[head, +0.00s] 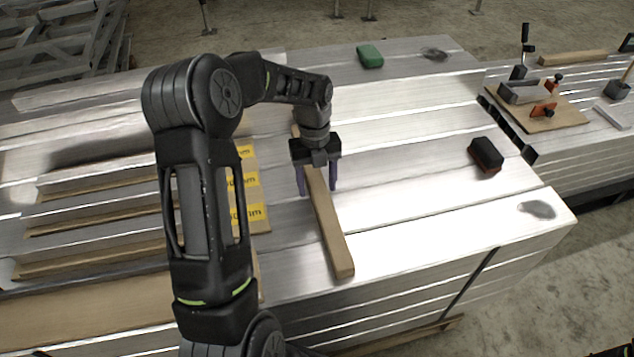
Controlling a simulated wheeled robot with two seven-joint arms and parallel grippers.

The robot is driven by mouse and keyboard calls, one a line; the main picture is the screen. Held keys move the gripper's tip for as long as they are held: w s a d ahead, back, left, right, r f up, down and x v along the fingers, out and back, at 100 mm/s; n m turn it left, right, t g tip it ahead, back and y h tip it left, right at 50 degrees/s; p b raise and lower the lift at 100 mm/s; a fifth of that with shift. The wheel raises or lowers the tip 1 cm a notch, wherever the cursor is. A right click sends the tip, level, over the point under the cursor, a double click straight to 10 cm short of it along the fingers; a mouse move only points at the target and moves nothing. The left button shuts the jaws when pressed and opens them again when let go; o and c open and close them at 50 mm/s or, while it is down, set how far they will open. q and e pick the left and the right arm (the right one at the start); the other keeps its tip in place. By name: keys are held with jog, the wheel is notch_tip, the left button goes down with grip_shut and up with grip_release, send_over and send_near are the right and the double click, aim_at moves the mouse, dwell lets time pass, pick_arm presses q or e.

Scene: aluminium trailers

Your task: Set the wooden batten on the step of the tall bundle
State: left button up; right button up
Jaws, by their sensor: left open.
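A long wooden batten (330,228) lies on the flat top of the large aluminium bundle (420,196) in the middle of the head view, its near end close to the front edge. My left gripper (317,188) is over the batten's middle, pointing down. Its two purple fingers are open, one on each side of the batten, with gaps showing. The gripper body hides part of the batten's far half. I cannot clearly pick out a step on the bundle; my left arm covers part of its left side.
Stacked profiles with yellow labels (247,180) and brown boards lie left. A green block (370,56) lies at the back, and a black-and-red block (486,155) lies right. Another bundle at right holds a board with clamps (541,110) and another wooden piece (573,58).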

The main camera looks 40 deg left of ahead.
aim_at(315, 176)
pick_arm(q)
notch_tip(315, 176, up, 12)
jog(key=w+a+p, duration=0.1)
jog(key=p, duration=0.1)
jog(key=shift+a, duration=0.2)
dwell(0.7)
